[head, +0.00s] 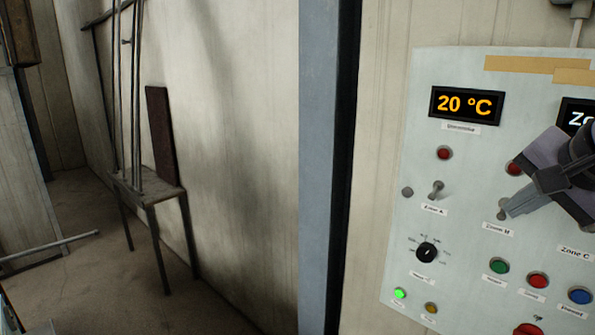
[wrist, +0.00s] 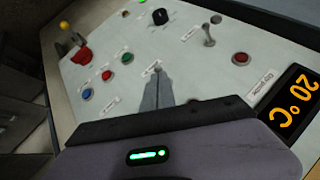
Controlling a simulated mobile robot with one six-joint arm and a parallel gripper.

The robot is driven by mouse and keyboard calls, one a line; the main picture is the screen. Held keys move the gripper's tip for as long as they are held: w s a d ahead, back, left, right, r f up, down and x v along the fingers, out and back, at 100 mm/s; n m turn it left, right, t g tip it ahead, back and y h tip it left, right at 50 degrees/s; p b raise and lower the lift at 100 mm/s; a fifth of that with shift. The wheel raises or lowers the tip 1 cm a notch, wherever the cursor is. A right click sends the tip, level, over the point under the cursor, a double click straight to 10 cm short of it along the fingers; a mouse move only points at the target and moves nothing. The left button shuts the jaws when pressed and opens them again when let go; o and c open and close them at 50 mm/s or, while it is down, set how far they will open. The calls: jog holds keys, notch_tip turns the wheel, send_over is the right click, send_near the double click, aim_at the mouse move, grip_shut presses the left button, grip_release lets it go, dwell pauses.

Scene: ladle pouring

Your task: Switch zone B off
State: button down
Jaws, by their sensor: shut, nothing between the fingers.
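The light grey control panel (head: 400,260) fills the right of the head view. The zone B toggle switch (head: 501,208) sits above its "Zone B" label, with a red lamp (head: 514,168) above it, partly behind my gripper. My gripper (head: 508,209) is shut and empty, its fingertips right at the zone B switch. Contact and the lever's position cannot be told. In the wrist view the shut fingers (wrist: 157,76) point at the panel and mostly hide that switch.
The display (head: 466,104) reads 20 °C. A black knob (head: 427,252), a green button (head: 499,266), a red button (head: 537,281) and a blue button (head: 580,296) lie below. A lit green lamp (head: 400,294) is at lower left. A small stand (head: 148,190) is far left.

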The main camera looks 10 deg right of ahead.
jog(key=shift+r+p, duration=0.7)
jog(key=shift+r, duration=0.1)
